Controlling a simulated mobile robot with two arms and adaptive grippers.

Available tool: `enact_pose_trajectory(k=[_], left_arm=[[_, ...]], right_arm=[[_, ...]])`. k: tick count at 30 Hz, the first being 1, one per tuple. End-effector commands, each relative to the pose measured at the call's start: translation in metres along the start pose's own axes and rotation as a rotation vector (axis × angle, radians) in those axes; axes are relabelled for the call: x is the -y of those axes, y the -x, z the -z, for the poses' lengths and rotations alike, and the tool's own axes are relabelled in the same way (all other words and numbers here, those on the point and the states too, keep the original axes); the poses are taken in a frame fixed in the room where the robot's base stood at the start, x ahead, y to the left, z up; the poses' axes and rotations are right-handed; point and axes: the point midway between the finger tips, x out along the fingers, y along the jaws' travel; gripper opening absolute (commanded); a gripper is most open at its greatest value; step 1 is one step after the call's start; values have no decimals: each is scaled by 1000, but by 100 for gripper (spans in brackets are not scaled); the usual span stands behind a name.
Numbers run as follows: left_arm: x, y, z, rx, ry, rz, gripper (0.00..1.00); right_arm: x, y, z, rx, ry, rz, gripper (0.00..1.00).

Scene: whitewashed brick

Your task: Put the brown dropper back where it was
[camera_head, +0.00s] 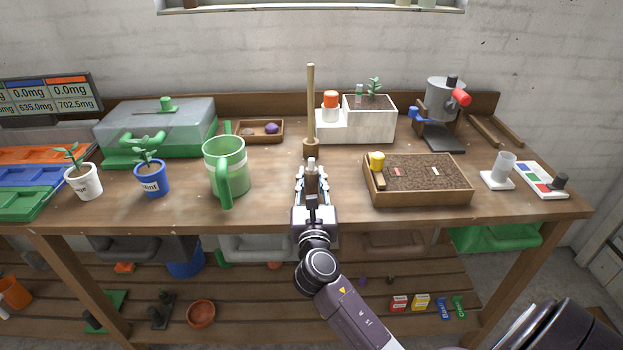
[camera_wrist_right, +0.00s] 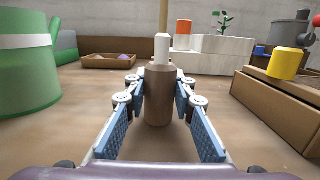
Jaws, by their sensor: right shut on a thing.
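The brown dropper (camera_head: 312,181) is a small brown bottle with a white top. It is upright between the fingers of my right gripper (camera_head: 312,184), near the front middle of the table. In the right wrist view the dropper (camera_wrist_right: 160,95) stands between the two blue finger pads, and the gripper is shut on it. I cannot tell whether its base touches the table. A white block-shaped holder (camera_head: 369,122) at the back carries an orange-capped white bottle (camera_head: 330,105), a small green bottle (camera_head: 359,96) and a sprig. My left gripper is not in view.
A wooden pestle-like stick (camera_head: 310,105) stands just behind the dropper. A green mug (camera_head: 226,168) is to the left. A soil tray (camera_head: 420,200) with a yellow-topped thing (camera_head: 377,161) is to the right. A small wooden tray (camera_head: 261,138) lies at the back.

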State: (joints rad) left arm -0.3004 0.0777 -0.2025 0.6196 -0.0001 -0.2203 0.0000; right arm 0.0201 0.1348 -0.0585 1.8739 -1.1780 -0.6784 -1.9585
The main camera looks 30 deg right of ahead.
Motion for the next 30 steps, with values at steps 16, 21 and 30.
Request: enact_pose_trajectory(k=[16, 21, 30], left_arm=[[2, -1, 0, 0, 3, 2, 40], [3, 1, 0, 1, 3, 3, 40], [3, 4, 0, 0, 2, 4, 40]], right_arm=[[0, 0, 2, 0, 0, 1, 41], [0, 3, -1, -1, 0, 0, 41], [0, 60, 0, -3, -1, -1, 41]])
